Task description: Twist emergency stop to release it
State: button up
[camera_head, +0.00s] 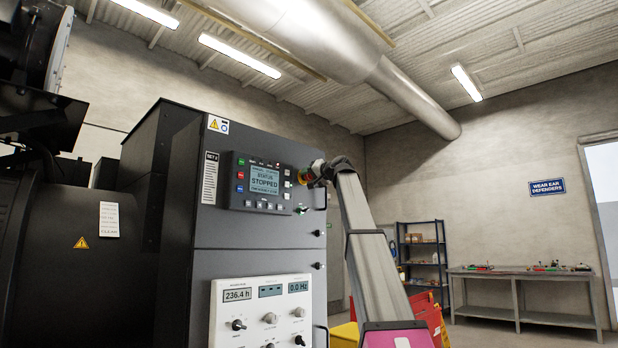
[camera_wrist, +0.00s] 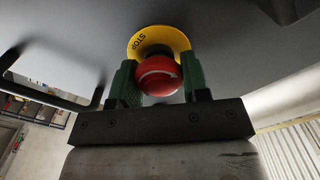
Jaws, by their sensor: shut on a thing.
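The emergency stop is a red mushroom button (camera_wrist: 158,76) with a white curved arrow, on a yellow ring (camera_wrist: 152,40) marked STOP. In the wrist view my gripper (camera_wrist: 158,84) has its two green fingers on either side of the red button, shut on it. In the head view my gripper (camera_head: 314,173) is at the right edge of the dark control cabinet, and the button is mostly hidden there, with some yellow and red showing. The controller screen (camera_head: 264,184) reads STATUS STOPPED.
A black handle (camera_wrist: 45,92) stands out from the panel left of my gripper in the wrist view. Below the controller is a white meter panel (camera_head: 262,318) with knobs. A workbench (camera_head: 520,276) and a blue shelf (camera_head: 422,250) stand at the back right.

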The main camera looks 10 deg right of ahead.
dwell(0.5)
jog(key=o, duration=0.9)
jog(key=shift+s, duration=0.1)
jog(key=v, duration=1)
jog(key=shift+s+d, duration=0.2)
jog(key=shift+s, duration=0.05)
